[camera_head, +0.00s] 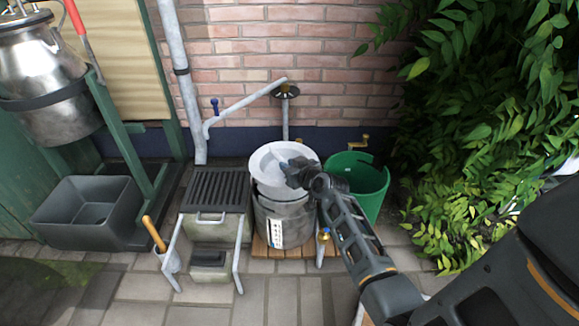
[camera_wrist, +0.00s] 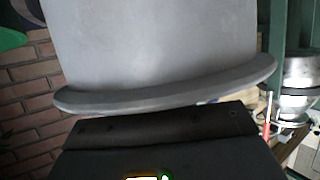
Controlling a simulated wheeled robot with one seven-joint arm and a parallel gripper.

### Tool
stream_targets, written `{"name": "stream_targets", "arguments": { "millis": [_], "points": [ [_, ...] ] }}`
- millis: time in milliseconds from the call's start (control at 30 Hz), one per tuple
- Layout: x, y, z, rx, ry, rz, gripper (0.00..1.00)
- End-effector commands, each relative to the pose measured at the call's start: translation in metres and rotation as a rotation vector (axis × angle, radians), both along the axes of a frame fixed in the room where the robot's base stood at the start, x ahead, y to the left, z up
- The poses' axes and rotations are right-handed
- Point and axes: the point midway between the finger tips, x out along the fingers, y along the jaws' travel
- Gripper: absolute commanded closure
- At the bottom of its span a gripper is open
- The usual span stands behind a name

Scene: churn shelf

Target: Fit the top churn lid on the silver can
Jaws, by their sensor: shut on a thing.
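The silver can (camera_head: 285,225), with a white label on its side, stands on a wooden slatted base by the brick wall. A pale grey dished lid (camera_head: 264,163) is over the can's mouth, looking slightly tilted. My gripper (camera_head: 291,167) is shut on the lid at its right side, reaching in from the lower right. In the wrist view the lid (camera_wrist: 165,45) fills the upper middle, its curved rim just beyond my gripper (camera_wrist: 160,115). The can's mouth is hidden by the lid, so I cannot tell whether the lid touches it.
A green bucket (camera_head: 358,183) stands close right of the can. A black slatted rack (camera_head: 215,188) stands close left. A pipe spout (camera_head: 245,103) runs behind, above the can. A large steel vessel (camera_head: 40,75) and a grey basin (camera_head: 55,217) are at far left. Foliage (camera_head: 490,130) fills the right.

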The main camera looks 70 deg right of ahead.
Motion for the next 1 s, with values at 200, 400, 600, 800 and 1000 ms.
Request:
{"name": "stream_targets", "arguments": {
  "millis": [200, 400, 600, 800, 1000],
  "points": [
    [0.001, -0.001, -0.003, -0.003, -0.004, -0.001, 1.00],
    [0.001, -0.001, -0.008, -0.003, -0.004, -0.001, 1.00],
    [0.001, -0.001, -0.013, -0.003, -0.004, -0.001, 1.00],
    [0.001, -0.001, -0.017, -0.003, -0.004, -0.001, 1.00],
    [0.001, -0.001, -0.017, -0.003, -0.004, -0.001, 1.00]
  ]
}}
